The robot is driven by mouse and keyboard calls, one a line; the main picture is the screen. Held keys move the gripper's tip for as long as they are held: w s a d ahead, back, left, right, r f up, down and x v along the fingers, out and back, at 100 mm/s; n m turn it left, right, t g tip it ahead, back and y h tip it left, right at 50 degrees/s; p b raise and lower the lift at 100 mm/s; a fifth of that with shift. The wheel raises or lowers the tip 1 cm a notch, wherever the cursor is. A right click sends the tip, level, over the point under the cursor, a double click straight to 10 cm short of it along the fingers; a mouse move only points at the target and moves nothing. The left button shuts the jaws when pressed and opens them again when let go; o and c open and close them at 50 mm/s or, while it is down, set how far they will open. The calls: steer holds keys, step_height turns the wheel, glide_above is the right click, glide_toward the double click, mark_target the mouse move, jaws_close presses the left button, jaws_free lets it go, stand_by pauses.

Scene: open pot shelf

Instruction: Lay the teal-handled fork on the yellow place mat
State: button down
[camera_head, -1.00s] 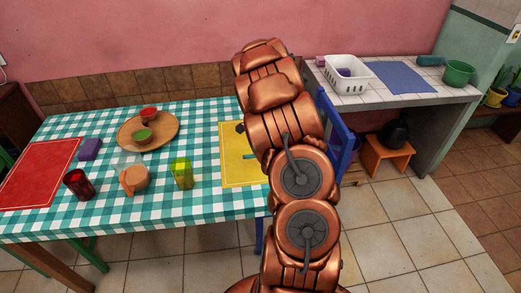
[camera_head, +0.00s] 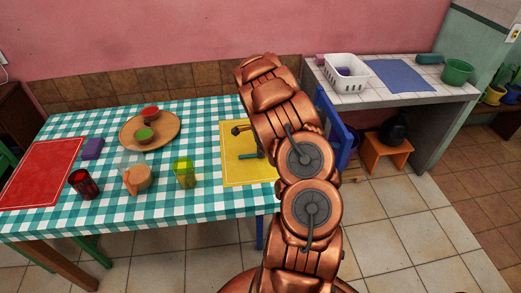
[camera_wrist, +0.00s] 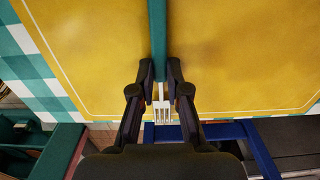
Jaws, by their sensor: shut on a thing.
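The yellow place mat (camera_head: 232,172) lies on the right end of the checked table, partly hidden by my arm; it fills most of the wrist view (camera_wrist: 90,60). My gripper (camera_wrist: 161,72) is shut on the teal-handled fork (camera_wrist: 157,35). The teal handle runs up the wrist picture over the mat, and the metal tines point back towards my wrist, past the mat's near edge in that view. In the head view a bit of teal handle (camera_head: 250,156) shows over the mat beside my arm. Whether the fork touches the mat, I cannot tell.
A yellow-green glass (camera_head: 184,173), a peach mug (camera_head: 137,179), a dark red glass (camera_head: 84,184) and a round wooden board (camera_head: 166,128) with two bowls stand left of the mat. A blue chair (camera_head: 334,120) stands at the table's right end.

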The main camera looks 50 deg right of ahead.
steer(key=shift+f, duration=0.15)
steer(key=c, duration=1.2)
jaws_free()
steer(key=shift+o, duration=0.2)
step_height(320, 180, up, 12)
steer(key=b, duration=0.3)
steer(key=shift+r+b, duration=0.25)
steer(key=shift+b, duration=0.15)
